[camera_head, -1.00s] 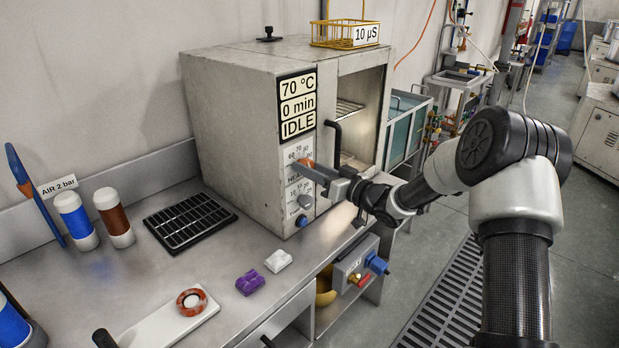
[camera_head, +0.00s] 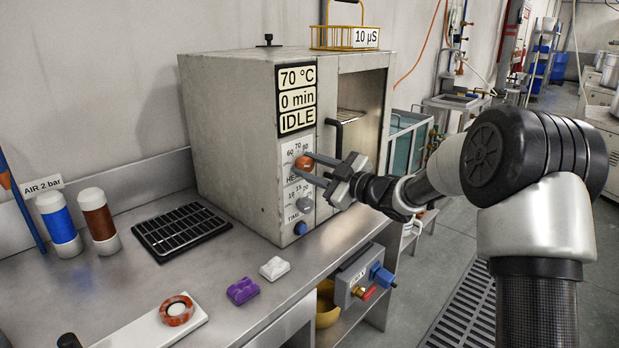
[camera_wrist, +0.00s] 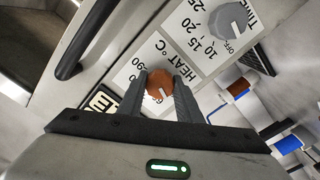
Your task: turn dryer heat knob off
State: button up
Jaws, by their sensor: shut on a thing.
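The orange-brown heat knob (camera_head: 304,162) is on the dryer's front panel, below the display reading 70 °C, 0 min, IDLE. In the wrist view the knob (camera_wrist: 159,84) sits between the two fingers beside the "HEAT °C" print. My gripper (camera_head: 301,163) is shut on the knob, one finger on each side; its fingers also show in the wrist view (camera_wrist: 160,78). The fingers hide part of the heat scale, and I cannot tell the knob's exact setting. The dryer (camera_head: 230,130) stands on the steel bench.
A grey time knob (camera_head: 304,204) and a blue button (camera_head: 300,228) sit below the heat knob. The dark door handle (camera_head: 339,135) is close to the right of my gripper. A yellow basket (camera_head: 335,38) stands on top. The black rack (camera_head: 180,230) lies on the bench at left.

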jog(key=shift+f+n+b, duration=0.1)
jog(key=shift+n+b, duration=0.6)
jog(key=shift+n, duration=0.1)
jog(key=o, duration=1)
jog(key=shift+o, duration=0.2)
jog(key=shift+d, duration=0.1)
jog(key=p+v, duration=0.2)
jog(key=v, duration=1.5)
jog(key=shift+s, duration=0.2)
jog(key=shift+d, duration=0.1)
